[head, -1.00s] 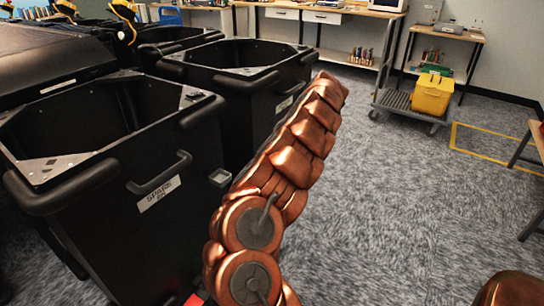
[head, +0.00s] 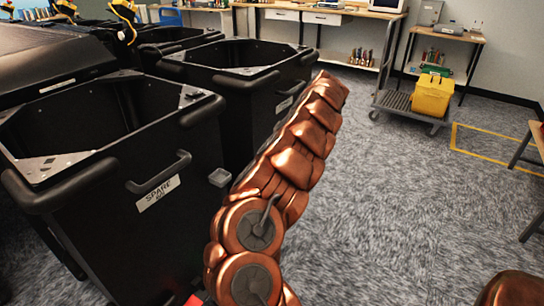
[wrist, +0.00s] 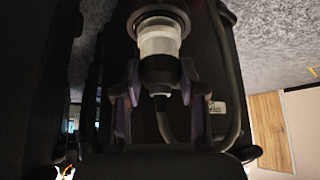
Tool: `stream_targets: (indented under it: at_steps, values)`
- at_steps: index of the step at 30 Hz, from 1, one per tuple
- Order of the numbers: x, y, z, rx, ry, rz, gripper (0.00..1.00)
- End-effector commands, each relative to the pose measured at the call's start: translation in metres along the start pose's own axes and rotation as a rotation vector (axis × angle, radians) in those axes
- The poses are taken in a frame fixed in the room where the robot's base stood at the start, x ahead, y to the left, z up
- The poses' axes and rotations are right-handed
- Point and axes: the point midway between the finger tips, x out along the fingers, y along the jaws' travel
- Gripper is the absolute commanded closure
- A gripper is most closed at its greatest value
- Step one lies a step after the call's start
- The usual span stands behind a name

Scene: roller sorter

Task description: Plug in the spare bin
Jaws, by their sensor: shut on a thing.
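The spare bin (head: 118,234) is a large black open-topped bin at the left of the head view, with a handle and a white "SPARE" label (head: 158,193). In the wrist view my gripper (wrist: 158,82) is shut on a plug (wrist: 160,42) with a pale grey body and a dark rear end. A dark cable (wrist: 165,122) runs from the plug's rear. The plug's front meets a round dark collar at the top of the wrist view; I cannot tell how deep it sits. My gripper is not visible in the head view.
A second black bin (head: 262,118) stands behind the spare bin, close to my copper arm. A cart with a yellow bucket (head: 432,96) stands at the back right, beside benches. The carpet at the centre right is clear.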

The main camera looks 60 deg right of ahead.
Motion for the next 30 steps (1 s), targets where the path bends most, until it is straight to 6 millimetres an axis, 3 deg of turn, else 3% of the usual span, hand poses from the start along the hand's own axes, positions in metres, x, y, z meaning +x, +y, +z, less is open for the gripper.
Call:
stream_targets:
  at_steps: [26, 27, 30]
  values:
    - [0.0067, 0.0002, 0.0044, -0.001, 0.0, 0.001, 1.0]
    - [0.0067, 0.0002, 0.0044, -0.001, 0.0, 0.001, 0.58]
    - [0.0064, 0.0002, 0.0042, 0.0, 0.0, 0.001, 0.48]
